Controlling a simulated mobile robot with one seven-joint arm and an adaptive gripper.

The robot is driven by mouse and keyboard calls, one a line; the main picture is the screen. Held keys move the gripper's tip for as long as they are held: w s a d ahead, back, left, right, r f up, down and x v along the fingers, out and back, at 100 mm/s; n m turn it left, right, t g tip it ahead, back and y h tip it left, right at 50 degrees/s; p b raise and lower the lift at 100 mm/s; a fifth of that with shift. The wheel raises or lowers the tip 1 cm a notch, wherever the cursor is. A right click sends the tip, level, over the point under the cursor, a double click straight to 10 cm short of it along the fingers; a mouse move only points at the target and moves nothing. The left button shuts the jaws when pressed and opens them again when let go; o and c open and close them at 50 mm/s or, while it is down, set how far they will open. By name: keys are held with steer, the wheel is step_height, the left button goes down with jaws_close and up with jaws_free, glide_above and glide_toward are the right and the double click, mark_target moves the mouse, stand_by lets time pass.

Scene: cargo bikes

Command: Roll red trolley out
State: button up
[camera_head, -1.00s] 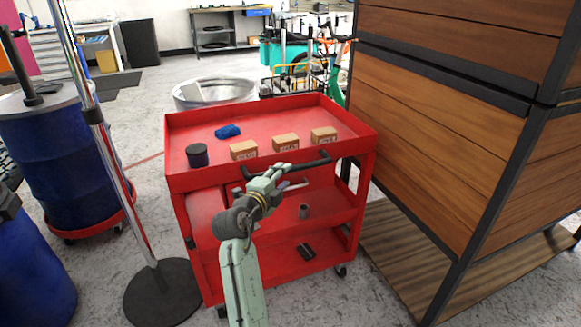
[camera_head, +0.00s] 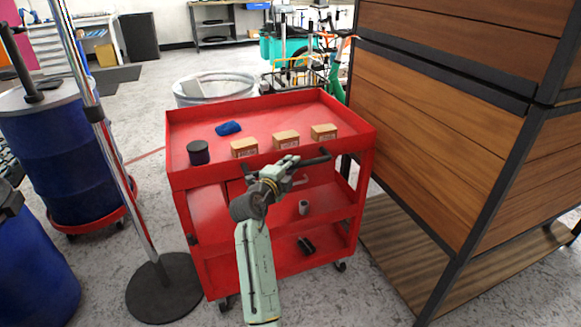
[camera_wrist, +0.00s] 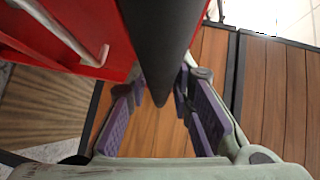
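The red trolley (camera_head: 350,122) stands upright on its castors in the middle of the head view, with a top tray and lower shelves. Its black handle bar (camera_head: 318,160) runs along the near side. My gripper (camera_head: 285,167) is at the left part of this handle. In the wrist view, the fingers with purple pads (camera_wrist: 160,115) are spread, and the black handle (camera_wrist: 160,45) reaches between them. I see gaps beside the bar and no clear grip on it. The red trolley side (camera_wrist: 70,25) fills the upper left there.
Small boxes (camera_head: 286,139), a blue cloth (camera_head: 228,128) and a dark tin (camera_head: 198,153) lie on the tray. A wooden crate rack (camera_head: 430,130) stands close on the right. A pole with a round base (camera_head: 165,290) and a blue barrel (camera_head: 60,150) stand left.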

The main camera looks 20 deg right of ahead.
jaws_close()
steer(key=shift+f, duration=0.1)
stand_by(0.4)
